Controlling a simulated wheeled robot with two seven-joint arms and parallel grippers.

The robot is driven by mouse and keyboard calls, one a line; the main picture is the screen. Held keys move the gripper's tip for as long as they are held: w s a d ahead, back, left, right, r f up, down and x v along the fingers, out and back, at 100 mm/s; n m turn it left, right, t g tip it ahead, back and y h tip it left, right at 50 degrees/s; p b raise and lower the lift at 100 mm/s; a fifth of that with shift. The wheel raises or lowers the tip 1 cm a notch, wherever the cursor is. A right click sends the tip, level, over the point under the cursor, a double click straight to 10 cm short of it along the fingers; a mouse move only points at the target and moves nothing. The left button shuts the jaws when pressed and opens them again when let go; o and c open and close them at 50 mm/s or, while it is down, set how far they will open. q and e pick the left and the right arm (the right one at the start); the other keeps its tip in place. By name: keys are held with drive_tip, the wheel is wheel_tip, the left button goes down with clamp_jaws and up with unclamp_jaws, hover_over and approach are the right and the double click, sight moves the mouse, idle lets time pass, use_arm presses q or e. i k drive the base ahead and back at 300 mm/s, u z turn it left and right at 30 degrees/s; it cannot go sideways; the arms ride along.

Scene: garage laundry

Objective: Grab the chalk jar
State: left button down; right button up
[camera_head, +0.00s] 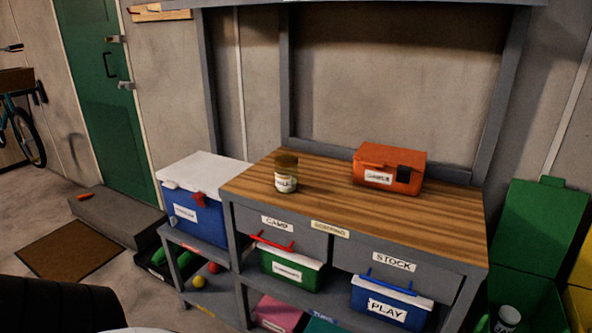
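A small jar (286,172) with a dark olive lid and a white label stands upright on the wooden top of the workbench (420,215), near its left end. The label lettering is too small to read surely, so I cannot confirm that it says chalk. Nothing touches the jar. Neither of my grippers shows in the head view.
An orange labelled case (389,168) sits right of the jar. A blue cooler (200,215) with a white lid stands left of the bench. Drawers and labelled boxes fill the space below. A green bin (535,240) stands at right. The benchtop's front is clear.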

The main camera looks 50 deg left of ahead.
sight(286, 179)
drive_tip(key=u, duration=3.6)
drive_tip(key=i, duration=2)
drive_tip(key=z, duration=2.05)
